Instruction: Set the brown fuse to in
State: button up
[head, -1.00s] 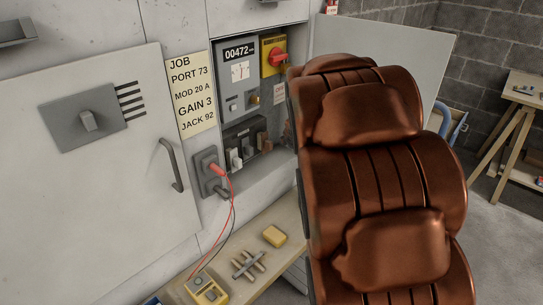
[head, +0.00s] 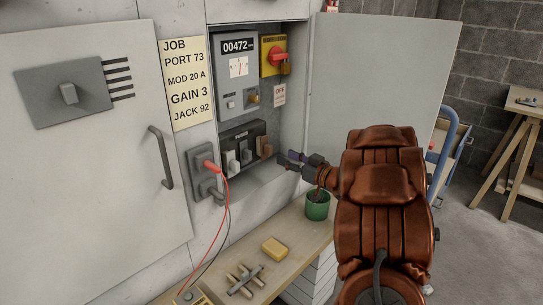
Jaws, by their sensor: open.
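The brown fuse (head: 265,147) is at the right end of the black fuse block (head: 238,136) in the open cabinet, right of two pale fuses (head: 231,161). It projects from the block; I cannot tell how deeply it is seated. My gripper (head: 287,158) is open, just to the right of the brown fuse and slightly lower, with a small gap between them. Nothing shows between its fingers.
A grey meter box (head: 237,75) and a yellow isolator with a red knob (head: 274,55) are above the block. A grey socket (head: 203,175) with red lead is at left. The bench (head: 300,232) below holds a green pot (head: 317,206) and a yellow box (head: 274,249).

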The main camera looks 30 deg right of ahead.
aim_at(271, 150)
jog(key=shift+x, duration=3.85)
grip_shut()
